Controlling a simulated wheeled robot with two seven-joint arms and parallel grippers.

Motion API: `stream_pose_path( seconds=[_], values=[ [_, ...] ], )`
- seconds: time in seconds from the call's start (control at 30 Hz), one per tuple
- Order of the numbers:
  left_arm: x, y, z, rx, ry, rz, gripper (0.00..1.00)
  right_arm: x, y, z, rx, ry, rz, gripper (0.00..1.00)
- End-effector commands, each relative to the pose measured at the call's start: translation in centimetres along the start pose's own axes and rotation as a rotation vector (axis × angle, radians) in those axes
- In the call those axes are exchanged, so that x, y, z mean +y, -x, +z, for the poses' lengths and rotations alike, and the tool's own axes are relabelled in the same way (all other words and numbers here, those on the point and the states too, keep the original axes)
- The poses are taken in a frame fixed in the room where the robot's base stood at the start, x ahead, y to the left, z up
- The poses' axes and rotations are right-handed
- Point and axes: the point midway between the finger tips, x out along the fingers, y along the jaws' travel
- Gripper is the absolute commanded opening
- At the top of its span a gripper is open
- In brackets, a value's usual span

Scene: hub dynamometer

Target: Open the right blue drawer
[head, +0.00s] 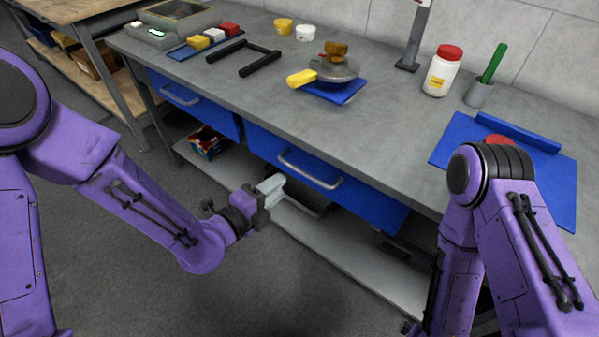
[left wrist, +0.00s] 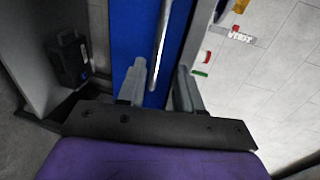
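The right blue drawer (head: 350,198) sits under the grey bench top, its front looking flush with the bench edge. Its silver bar handle (head: 311,171) runs along the front. My left gripper (head: 270,187) is just in front of the drawer, near the handle's left end. In the left wrist view the two fingertips (left wrist: 161,78) are apart. The handle (left wrist: 161,42) runs up the picture between them, in front of the blue drawer face (left wrist: 124,40). I cannot tell if a finger touches it. My right arm is at the right of the head view; its gripper is out of sight.
The left blue drawer (head: 196,106) looks shut. A lower shelf (head: 350,262) runs beneath, with a red box (head: 207,142) on it. A pan scale (head: 335,69), white jar (head: 442,72) and blue mat (head: 548,178) stand on the bench. Open floor lies in front.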

Motion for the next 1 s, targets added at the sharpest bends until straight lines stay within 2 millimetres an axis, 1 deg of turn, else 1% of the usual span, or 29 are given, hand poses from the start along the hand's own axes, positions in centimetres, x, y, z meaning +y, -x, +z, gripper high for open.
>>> stream_pose_path(
  seconds=[0.3,0.4,0.53,0.77,0.8,0.87,0.9,1.0],
  values=[
    [0.0,-6.8,0.1,-0.004,0.006,0.002,0.35,0.1,0.8,-0.4,0.000,0.000,0.000,1.00],
    [0.1,-8.3,0.1,-0.004,0.006,0.003,0.35,0.1,0.9,-0.4,0.000,0.000,0.000,1.00],
    [0.1,-9.4,0.1,-0.003,0.006,0.004,0.35,0.1,1.0,-0.4,0.000,0.000,0.000,1.00],
    [0.2,-9.6,0.1,-0.003,0.006,0.005,0.35,0.1,0.9,-0.4,0.000,0.000,0.000,1.00],
    [0.2,-9.6,0.1,-0.003,0.006,0.005,0.32,0.1,0.9,-0.4,0.000,0.000,0.000,1.00],
    [0.2,-9.6,0.1,-0.003,0.006,0.005,0.12,0.1,0.9,-0.4,0.000,0.000,0.000,1.00],
    [0.2,-9.6,0.1,-0.003,0.006,0.005,0.00,0.1,0.9,-0.4,0.000,0.000,0.000,1.00],
    [0.2,-9.6,0.1,-0.004,0.007,0.005,0.00,0.1,0.9,-0.4,0.000,0.000,0.000,1.00]
  ],
)
